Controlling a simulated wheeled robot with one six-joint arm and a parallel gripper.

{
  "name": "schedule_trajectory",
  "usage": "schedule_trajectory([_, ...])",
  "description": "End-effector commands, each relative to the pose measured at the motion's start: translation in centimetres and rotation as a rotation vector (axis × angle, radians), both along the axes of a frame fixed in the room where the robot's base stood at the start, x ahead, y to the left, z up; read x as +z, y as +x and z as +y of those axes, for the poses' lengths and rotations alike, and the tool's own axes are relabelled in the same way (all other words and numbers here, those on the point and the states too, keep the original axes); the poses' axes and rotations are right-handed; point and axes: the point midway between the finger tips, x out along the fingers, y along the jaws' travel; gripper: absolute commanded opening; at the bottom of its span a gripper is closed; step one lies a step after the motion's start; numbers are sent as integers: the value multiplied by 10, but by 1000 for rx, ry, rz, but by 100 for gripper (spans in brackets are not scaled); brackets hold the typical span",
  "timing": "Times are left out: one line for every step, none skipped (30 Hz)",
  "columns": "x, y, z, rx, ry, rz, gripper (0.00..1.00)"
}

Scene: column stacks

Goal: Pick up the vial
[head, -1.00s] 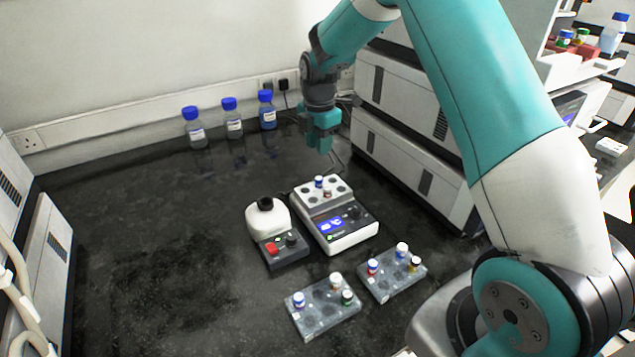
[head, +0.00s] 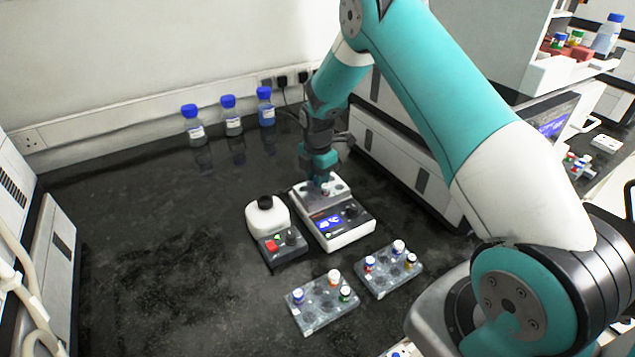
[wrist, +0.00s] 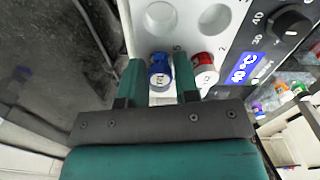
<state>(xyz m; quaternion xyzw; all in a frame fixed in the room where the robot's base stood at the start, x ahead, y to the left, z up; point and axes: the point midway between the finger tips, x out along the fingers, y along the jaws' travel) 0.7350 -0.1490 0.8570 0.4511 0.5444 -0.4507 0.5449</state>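The blue-capped vial (wrist: 160,72) stands in the block of the white heater (head: 345,233) and shows between my fingers in the wrist view. My gripper (wrist: 159,60) is open, one finger on each side of this vial. The right finger looks very close to it and a small gap shows at the left; I cannot tell if either touches. A red-capped vial (wrist: 204,66) stands just right of the right finger. In the head view my gripper (head: 322,180) is down at the heater's block and hides most of the vials there.
Two grey racks with capped vials (head: 325,304) (head: 390,271) stand in front. Several blue-capped bottles (head: 232,116) line the back wall. Stacked white instruments (head: 405,170) stand close on the right.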

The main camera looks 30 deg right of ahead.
Motion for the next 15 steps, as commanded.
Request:
schedule_trajectory([0,0,0,0,0,0,29])
schedule_trajectory([0,0,0,0,0,0,22])
schedule_trajectory([0,0,0,0,0,0,13])
schedule_trajectory([0,0,0,0,0,0,6])
schedule_trajectory([0,0,0,0,0,0,0])
schedule_trajectory([0,0,0,0,0,0,0])
schedule_trajectory([0,0,0,0,0,0,0])
schedule_trajectory([0,0,0,0,0,0,0])
schedule_trajectory([0,0,0,0,0,1,0])
schedule_trajectory([0,0,0,0,0,1,0])
schedule_trajectory([0,0,0,0,0,1,0])
schedule_trajectory([0,0,0,0,0,1,0])
schedule_trajectory([1,0,0,0,0,0,0])
schedule_trajectory([1,0,0,0,0,0,0])
schedule_trajectory([2,0,0,0,0,0,0])
